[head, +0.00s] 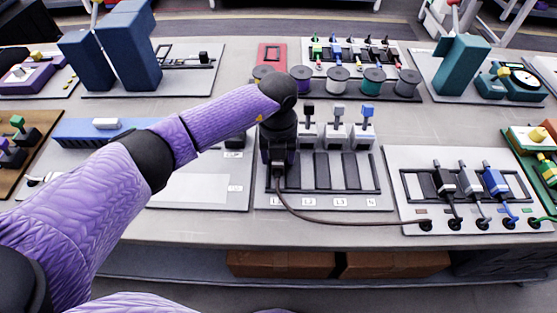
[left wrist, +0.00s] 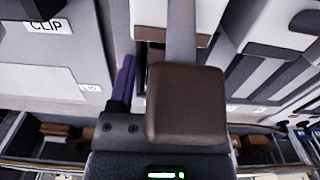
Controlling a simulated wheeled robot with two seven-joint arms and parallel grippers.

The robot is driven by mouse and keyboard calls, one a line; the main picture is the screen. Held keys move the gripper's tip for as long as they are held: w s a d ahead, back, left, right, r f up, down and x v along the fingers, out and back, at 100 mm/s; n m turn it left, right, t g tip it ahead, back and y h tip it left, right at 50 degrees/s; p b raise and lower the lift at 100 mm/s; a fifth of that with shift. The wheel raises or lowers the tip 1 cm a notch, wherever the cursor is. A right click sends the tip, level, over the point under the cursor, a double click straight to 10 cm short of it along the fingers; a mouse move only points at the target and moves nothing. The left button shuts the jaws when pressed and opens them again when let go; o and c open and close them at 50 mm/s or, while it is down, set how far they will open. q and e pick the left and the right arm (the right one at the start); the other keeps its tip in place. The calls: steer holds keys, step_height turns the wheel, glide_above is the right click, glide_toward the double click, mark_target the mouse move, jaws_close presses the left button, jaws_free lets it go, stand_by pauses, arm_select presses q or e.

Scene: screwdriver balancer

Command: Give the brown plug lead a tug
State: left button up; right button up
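The brown plug lead (head: 335,219) runs from a hole at the front of the right-hand plug panel (head: 395,165), across the bench, and up to the L1 position on the slotted block (head: 321,186). Its plug end is hidden at my left gripper (head: 278,162), which points down over L1. In the left wrist view, a brown block (left wrist: 187,103) on a grey stem fills the middle, in front of the gripper. One purple finger (left wrist: 124,84) shows left of it. The other finger is hidden, so I cannot tell how far apart they are. My right gripper is out of view.
Levers with black (head: 308,110), grey (head: 340,110) and blue (head: 368,110) handles stand right of my gripper. Black (head: 443,178), grey (head: 469,178) and blue (head: 494,180) plugs stand in the right panel. Several wire spools (head: 338,80) stand behind. The bench's front strip is mostly clear.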

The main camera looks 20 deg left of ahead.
arm_select(q)
jaws_close()
stand_by(0.5)
stand_by(0.6)
steer(key=shift+o, duration=1)
jaws_free()
steer(key=shift+w, duration=0.1)
steer(key=shift+r, duration=0.1)
step_height(320, 180, up, 7)
steer(key=p, duration=0.6)
